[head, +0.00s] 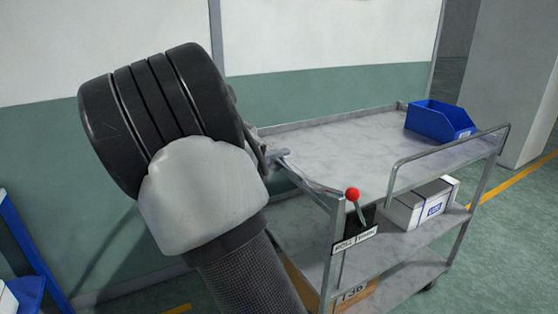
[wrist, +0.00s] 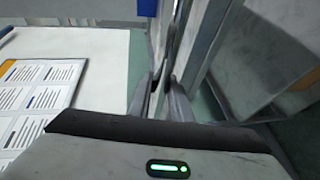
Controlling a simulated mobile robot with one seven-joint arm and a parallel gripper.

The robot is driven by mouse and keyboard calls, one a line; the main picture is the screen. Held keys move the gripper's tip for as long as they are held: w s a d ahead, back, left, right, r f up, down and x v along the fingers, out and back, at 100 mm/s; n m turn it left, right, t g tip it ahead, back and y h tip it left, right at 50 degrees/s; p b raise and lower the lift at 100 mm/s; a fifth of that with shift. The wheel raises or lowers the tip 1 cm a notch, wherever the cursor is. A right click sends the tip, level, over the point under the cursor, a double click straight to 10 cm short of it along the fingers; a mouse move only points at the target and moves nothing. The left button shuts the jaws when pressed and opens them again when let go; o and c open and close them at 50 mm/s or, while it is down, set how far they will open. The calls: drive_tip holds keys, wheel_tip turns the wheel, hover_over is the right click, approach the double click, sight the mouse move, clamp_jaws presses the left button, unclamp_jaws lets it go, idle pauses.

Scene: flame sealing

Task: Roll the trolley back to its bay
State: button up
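The grey metal trolley (head: 345,150) stands at the right in the head view. It has a flat top shelf and lower shelves. A push handle (head: 312,181) is on its near left end. My gripper (head: 275,156) is at the far part of this handle, partly hidden by my wrist. In the wrist view my gripper's fingers (wrist: 163,95) are close together, with a narrow bar between them. A lever with a red knob (head: 352,194) sits above a label (head: 355,241) reading ROLL on its left; the right word is unclear. The knob leans left. The bay is not identifiable.
A blue bin (head: 440,119) stands on the trolley's top shelf. A white-grey box (head: 420,204) is on the middle shelf, a cardboard box (head: 357,296) lower down. A wall (head: 310,95) runs behind the trolley, and a grey pillar (head: 515,80) stands right. Yellow line (head: 510,182) marks the floor.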

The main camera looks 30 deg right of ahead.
drive_tip(key=o, duration=0.4)
drive_tip(key=shift+d+r, duration=0.1)
drive_tip(key=shift+d, duration=0.1)
drive_tip(key=shift+a, duration=0.1)
drive_tip(key=p+v, duration=0.2)
drive_tip(key=v, duration=1.5)
drive_tip(key=shift+s+a+r+p, duration=0.1)
drive_tip(key=shift+p, duration=0.25)
